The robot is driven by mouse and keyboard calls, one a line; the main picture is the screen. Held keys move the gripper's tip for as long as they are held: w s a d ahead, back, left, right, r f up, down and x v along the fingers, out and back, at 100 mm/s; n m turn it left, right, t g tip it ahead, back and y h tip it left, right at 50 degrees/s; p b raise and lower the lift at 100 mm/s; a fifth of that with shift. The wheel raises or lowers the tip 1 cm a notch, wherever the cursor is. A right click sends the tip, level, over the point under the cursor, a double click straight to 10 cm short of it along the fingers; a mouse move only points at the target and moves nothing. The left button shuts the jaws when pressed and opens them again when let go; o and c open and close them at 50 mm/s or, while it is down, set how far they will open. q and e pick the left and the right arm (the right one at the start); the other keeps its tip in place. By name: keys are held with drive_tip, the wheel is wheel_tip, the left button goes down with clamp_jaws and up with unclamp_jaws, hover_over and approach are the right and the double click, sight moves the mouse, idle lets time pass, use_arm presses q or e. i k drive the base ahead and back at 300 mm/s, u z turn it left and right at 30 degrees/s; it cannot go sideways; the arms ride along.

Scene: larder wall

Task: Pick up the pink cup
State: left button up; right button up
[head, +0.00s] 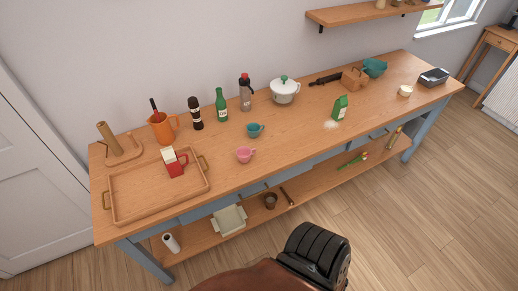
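The pink cup (244,155) stands upright on the wooden table (215,181), close to its front edge and near the middle of its length. Its handle points to the right. Nothing touches it, and the table around it is bare. A teal cup (254,131) stands a little behind it and to the right. Neither of my grippers is in view.
A wooden tray (117,206) with a red mug (174,168) lies to the left. An orange jug (162,128), green bottle (221,106) and white pot (284,92) stand behind. A green carton (340,107) stands right. A low shelf (316,184) runs underneath.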

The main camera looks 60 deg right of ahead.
sight(244, 154)
drive_tip(key=z, duration=1.05)
drive_tip(key=i, duration=1)
drive_tip(key=z, duration=1.15)
